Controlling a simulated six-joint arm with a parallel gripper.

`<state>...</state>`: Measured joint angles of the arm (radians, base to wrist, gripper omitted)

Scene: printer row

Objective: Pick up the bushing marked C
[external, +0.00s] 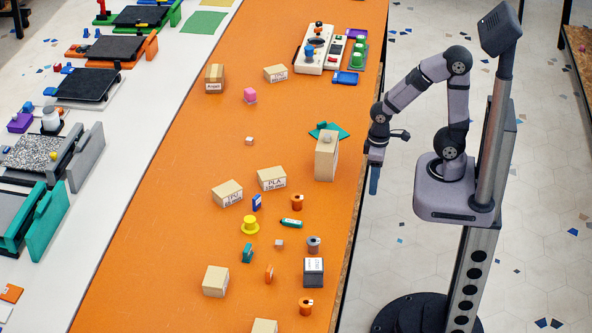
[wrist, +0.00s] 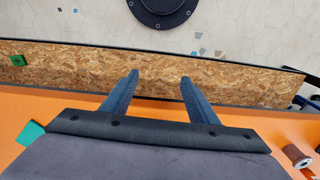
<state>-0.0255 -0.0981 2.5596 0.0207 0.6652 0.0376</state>
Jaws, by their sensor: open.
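Several small short cylinders that may be bushings stand on the orange table: an orange one (external: 297,202), a grey one (external: 313,245) and another orange one (external: 305,306). Their marks are too small to read, so I cannot tell which is marked C. An orange-brown cylinder with a pale face (wrist: 296,157) shows at the right edge of the wrist view. My gripper (external: 373,180) hangs beside the table's right edge, pointing down, apart from all of them. In the wrist view my gripper (wrist: 159,82) has its two fingers spread and nothing between them.
A tall cardboard box (external: 326,157) stands by a teal piece (external: 341,130) near the table's right edge. Boxes marked PLA (external: 272,179) and TPU (external: 228,194), a yellow flanged part (external: 250,226) and a dark box (external: 313,272) stand near the cylinders. The table's upper middle is mostly clear.

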